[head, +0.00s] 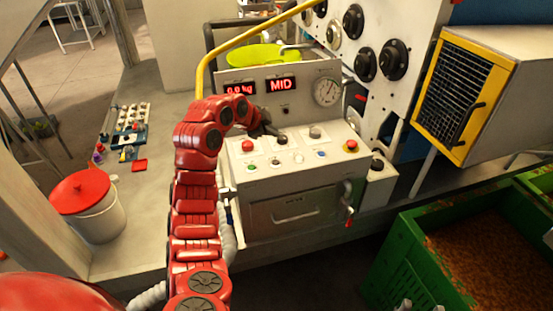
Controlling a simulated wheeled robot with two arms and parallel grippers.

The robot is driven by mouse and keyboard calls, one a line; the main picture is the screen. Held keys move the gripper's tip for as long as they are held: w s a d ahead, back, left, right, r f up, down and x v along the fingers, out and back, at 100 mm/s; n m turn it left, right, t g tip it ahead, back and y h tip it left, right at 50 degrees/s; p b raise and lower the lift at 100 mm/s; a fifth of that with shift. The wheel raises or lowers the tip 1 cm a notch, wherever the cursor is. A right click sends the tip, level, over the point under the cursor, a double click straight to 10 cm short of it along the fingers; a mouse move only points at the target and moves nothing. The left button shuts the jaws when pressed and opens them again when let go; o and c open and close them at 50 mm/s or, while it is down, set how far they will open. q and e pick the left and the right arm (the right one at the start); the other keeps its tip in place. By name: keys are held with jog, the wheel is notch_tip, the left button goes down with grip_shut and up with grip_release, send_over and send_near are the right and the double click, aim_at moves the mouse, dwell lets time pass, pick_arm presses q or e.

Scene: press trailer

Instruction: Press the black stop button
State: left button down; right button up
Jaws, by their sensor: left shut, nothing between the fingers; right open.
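The grey control panel (300,172) stands in the middle of the head view, with several buttons on its sloped top. A small dark button (281,140), which looks like the black stop button, sits in the back row between a red mushroom button (247,146) and a grey knob (315,132). My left gripper (270,130) is shut and empty, just behind and left of the dark button. I cannot tell whether it touches the panel. My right gripper (420,306) barely shows at the bottom edge, open, with only its grey tips in view.
A red emergency button on yellow (351,146) sits at the panel's right. Behind are displays reading "0.0 kg" and "MID" (281,85), a gauge (327,92) and a yellow-green bowl (256,54). A red-lidded bucket (88,206) stands left, a green crate (405,262) right.

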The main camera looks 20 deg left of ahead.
pick_arm(q)
jog(key=shift+f, duration=0.2)
send_over(273, 164)
notch_tip(273, 164, down, 6)
jog(key=shift+r+p, duration=0.2)
jog(key=shift+p, duration=0.2)
jog(key=shift+s+f+b, duration=0.1)
jog(key=shift+f+b, duration=0.5)
jog(key=shift+f, duration=0.25)
jog(key=shift+f+b, duration=0.5)
jog(key=shift+f, duration=0.15)
jog(key=shift+r, duration=0.1)
dwell(0.6)
jog(key=shift+f+b, duration=0.45)
jog(key=shift+b, duration=0.25)
